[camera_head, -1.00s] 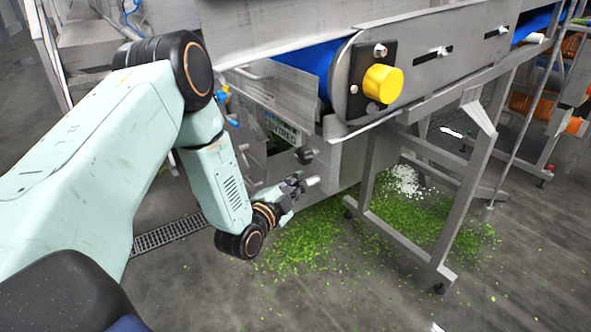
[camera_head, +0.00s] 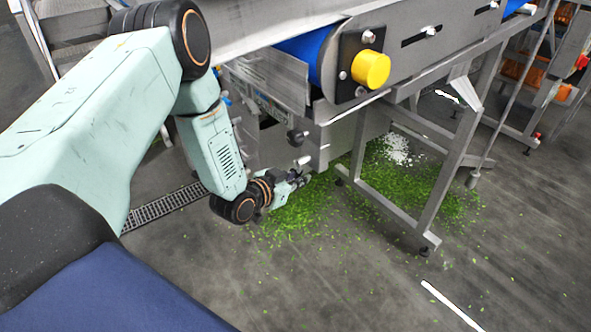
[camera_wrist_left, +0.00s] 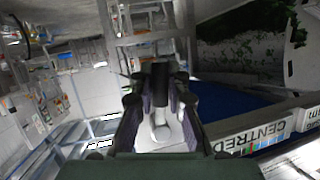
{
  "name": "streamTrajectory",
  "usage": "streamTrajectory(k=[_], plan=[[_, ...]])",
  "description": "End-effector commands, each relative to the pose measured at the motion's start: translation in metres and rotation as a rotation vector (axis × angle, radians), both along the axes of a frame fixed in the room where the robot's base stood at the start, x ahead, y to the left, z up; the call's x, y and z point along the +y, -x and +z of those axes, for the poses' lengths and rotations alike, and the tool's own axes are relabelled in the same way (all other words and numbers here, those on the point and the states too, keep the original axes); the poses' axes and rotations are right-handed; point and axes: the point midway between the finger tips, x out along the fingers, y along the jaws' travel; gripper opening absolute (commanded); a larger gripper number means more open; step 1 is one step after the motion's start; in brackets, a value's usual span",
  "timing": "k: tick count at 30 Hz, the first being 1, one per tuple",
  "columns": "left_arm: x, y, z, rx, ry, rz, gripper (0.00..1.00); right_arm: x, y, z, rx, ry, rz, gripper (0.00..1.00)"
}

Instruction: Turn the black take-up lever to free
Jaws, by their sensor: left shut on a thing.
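My left gripper (camera_head: 298,179) is low beside the steel conveyor end, at the lower part of the machine. In the left wrist view, the black take-up lever (camera_wrist_left: 160,82) stands upright in the picture between my two fingers (camera_wrist_left: 160,108), with a pale rounded part below it. The fingers are shut on it. In the head view the lever is small and mostly hidden by the gripper, so its angle is hard to tell. My right gripper is in neither view.
A black knob (camera_head: 297,136) and a pale stub (camera_head: 303,160) stick out just above my left gripper. The yellow-capped roller (camera_head: 370,69) and steel leg frame (camera_head: 432,205) stand to the right. Green scraps (camera_head: 300,212) litter the floor. The front floor is open.

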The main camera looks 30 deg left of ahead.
Motion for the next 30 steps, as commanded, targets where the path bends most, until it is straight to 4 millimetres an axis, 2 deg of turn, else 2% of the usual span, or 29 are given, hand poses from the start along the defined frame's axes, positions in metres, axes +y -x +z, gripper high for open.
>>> streamTrajectory(k=[9,26,27,30], plan=[[-0.0062,0.0028,-0.0002,0.048,0.117,-0.001,0.0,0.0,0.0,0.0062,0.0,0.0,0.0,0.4],[-0.0082,0.0035,-0.0008,0.061,0.145,-0.001,0.0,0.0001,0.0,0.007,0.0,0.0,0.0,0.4],[-0.0083,0.0037,-0.0008,0.061,0.145,-0.002,0.15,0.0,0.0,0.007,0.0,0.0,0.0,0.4],[-0.0083,0.0036,-0.0009,0.06,0.144,-0.001,0.24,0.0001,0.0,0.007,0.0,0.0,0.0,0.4]])
